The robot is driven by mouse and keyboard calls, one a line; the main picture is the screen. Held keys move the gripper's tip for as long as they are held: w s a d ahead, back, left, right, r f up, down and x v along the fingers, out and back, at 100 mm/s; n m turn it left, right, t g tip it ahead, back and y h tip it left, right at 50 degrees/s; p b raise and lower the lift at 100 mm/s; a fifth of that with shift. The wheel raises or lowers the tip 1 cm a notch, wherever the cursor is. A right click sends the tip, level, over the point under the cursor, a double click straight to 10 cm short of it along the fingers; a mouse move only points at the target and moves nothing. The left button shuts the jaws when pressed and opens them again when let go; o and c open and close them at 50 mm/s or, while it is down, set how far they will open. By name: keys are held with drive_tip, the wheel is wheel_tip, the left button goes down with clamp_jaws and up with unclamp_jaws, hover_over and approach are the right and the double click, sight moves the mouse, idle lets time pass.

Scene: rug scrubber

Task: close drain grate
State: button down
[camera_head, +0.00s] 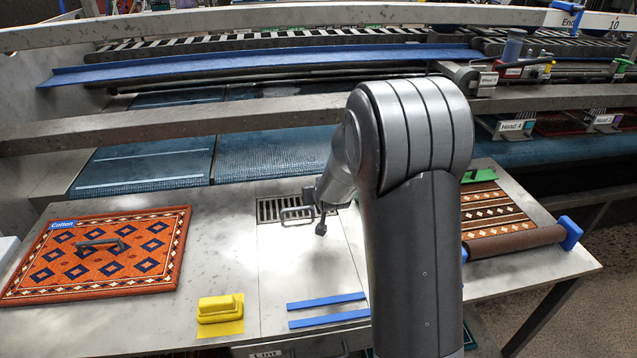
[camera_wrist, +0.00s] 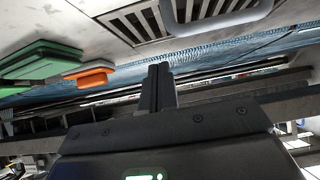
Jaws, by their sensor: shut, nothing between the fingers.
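The drain grate (camera_head: 268,210) is a slotted metal panel with dark gaps at the back edge of the grey table, partly hidden by my arm. A grey loop handle (camera_head: 292,213) shows at its front. In the wrist view the grate (camera_wrist: 140,22) and its handle (camera_wrist: 215,22) show at the top, cut off by the edge. I cannot tell how far open the grate is. My gripper (camera_head: 321,228) is just right of the handle, apart from it. Its fingers (camera_wrist: 158,88) are shut and empty in the wrist view.
A patterned orange rug (camera_head: 60,268) lies at left, a yellow brush (camera_head: 219,312) at front, two blue strips (camera_head: 327,302) near the front middle. A partly rolled rug (camera_head: 500,215) lies at right. Table between grate and strips is clear.

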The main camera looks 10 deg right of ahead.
sight(319, 209)
drive_tip(key=shift+s+f, duration=0.35)
drive_tip(key=shift+f, duration=0.35)
drive_tip(key=shift+s+f, duration=0.35)
drive_tip(key=shift+f, duration=0.3)
drive_tip(key=shift+s+f, duration=0.35)
drive_tip(key=shift+f, duration=0.35)
drive_tip(key=s+r+g, duration=0.2)
drive_tip(key=s+r, duration=1.4)
drive_tip(key=s, duration=0.3)
drive_tip(key=s+d+r+g, duration=0.1)
drive_tip(key=s+r, duration=0.4)
drive_tip(key=s, duration=1.3)
drive_tip(key=shift+d+g, duration=0.15)
drive_tip(key=shift+g, duration=0.65)
drive_tip(key=shift+w+r, duration=0.1)
